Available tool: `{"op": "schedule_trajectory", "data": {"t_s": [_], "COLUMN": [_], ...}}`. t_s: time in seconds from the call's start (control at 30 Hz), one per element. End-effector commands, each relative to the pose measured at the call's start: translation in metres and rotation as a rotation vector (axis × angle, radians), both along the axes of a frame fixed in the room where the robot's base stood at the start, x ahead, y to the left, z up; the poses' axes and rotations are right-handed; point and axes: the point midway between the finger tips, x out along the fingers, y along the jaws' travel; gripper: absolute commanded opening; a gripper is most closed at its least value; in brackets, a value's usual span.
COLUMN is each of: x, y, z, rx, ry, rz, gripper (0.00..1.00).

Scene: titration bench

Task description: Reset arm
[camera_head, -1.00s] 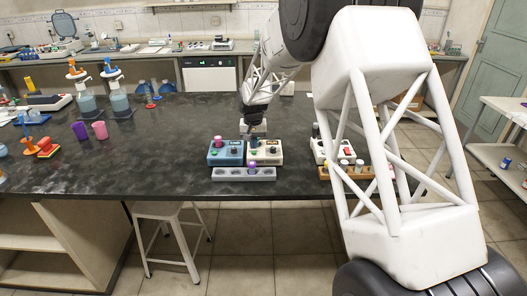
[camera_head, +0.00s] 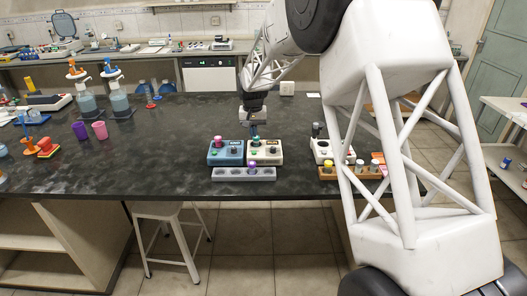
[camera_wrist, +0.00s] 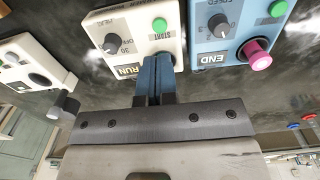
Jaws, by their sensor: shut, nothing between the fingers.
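My gripper (camera_head: 254,133) is shut and empty, pointing down just behind the white box (camera_head: 265,153) and blue box (camera_head: 226,152) at the bench's front. In the wrist view the blue fingers (camera_wrist: 153,80) are together in front of the white box (camera_wrist: 126,38). Its "RUN" label, grey knob and green "START" button show. The blue box (camera_wrist: 228,32) beside it has an "END" label, a pink knob and a green button. I cannot tell how far the fingertips are from the white box.
A grey rack (camera_head: 228,174) with a purple-topped item stands in front of the boxes. Another white device (camera_head: 320,150) and a brown rack (camera_head: 328,173) stand to the right, partly hidden by my arm. Bottles (camera_head: 119,103) and cups (camera_head: 99,130) stand at left. The bench middle is clear.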

Motion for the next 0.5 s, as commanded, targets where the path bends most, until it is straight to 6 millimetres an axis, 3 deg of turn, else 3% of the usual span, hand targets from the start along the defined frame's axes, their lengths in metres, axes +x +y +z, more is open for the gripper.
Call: {"op": "schedule_trajectory", "data": {"t_s": [0.5], "x": [-0.0052], "y": [-0.0041], "z": [0.0077], "rx": [0.001], "ry": [-0.005], "rz": [-0.001], "gripper": [0.0]}}
